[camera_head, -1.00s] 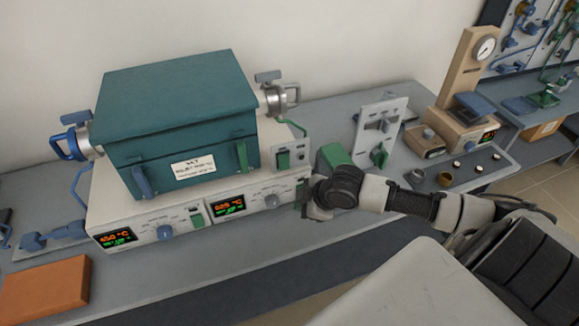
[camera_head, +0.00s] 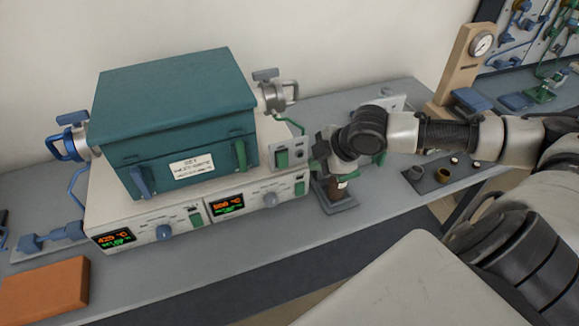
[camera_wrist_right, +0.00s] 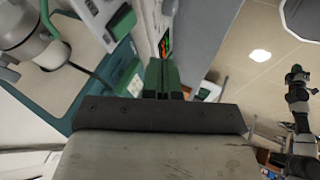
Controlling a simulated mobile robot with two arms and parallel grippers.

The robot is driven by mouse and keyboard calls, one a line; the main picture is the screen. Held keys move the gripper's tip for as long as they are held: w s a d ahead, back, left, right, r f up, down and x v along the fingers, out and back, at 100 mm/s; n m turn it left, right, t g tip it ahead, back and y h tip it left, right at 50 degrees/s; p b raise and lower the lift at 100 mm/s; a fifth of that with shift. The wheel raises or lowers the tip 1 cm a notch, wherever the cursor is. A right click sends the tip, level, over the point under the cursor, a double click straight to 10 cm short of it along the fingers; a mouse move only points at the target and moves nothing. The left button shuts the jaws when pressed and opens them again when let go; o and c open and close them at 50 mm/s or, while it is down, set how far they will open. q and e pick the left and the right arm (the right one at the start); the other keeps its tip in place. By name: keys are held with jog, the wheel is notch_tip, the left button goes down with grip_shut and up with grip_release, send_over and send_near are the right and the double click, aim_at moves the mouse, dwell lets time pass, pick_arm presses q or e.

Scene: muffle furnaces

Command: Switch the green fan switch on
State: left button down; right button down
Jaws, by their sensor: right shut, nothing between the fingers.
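Several green switches show, and their labels are too small to read, so I cannot tell which is the fan switch. One green rocker (camera_head: 282,160) is on the small pale panel at the teal furnace's right side. My left gripper is out of view.
The teal furnace (camera_head: 175,105) stands on a white control unit with lit displays. A dark post on a grey base (camera_head: 338,200) stands close below my right wrist. Small cups (camera_head: 442,175) and a gauge stand (camera_head: 462,65) are farther right.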

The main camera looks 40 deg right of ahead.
aim_at(283, 160)
jog(key=shift+w+a+f+p, duration=0.25)
jog(key=shift+w+f+p, duration=0.1)
jog(key=shift+w+f, duration=1.15)
jog(key=shift+w+a+f+p, duration=0.2)
jog(key=shift+w+f+p, duration=0.1)
jog(key=shift+w+f, duration=1.15)
jog(key=shift+w+a+f+p, duration=0.25)
jog(key=shift+w+f+p, duration=0.1)
jog(key=shift+w+f, duration=1.1)
jog(key=shift+w, duration=0.1)
jog(key=shift+w+f+t+b, duration=0.15)
jog(key=shift+f+t+b, duration=0.05)
jog(key=shift+t+b, duration=0.15)
jog(key=shift+r, duration=0.15)
jog(key=shift+w+r, duration=0.1)
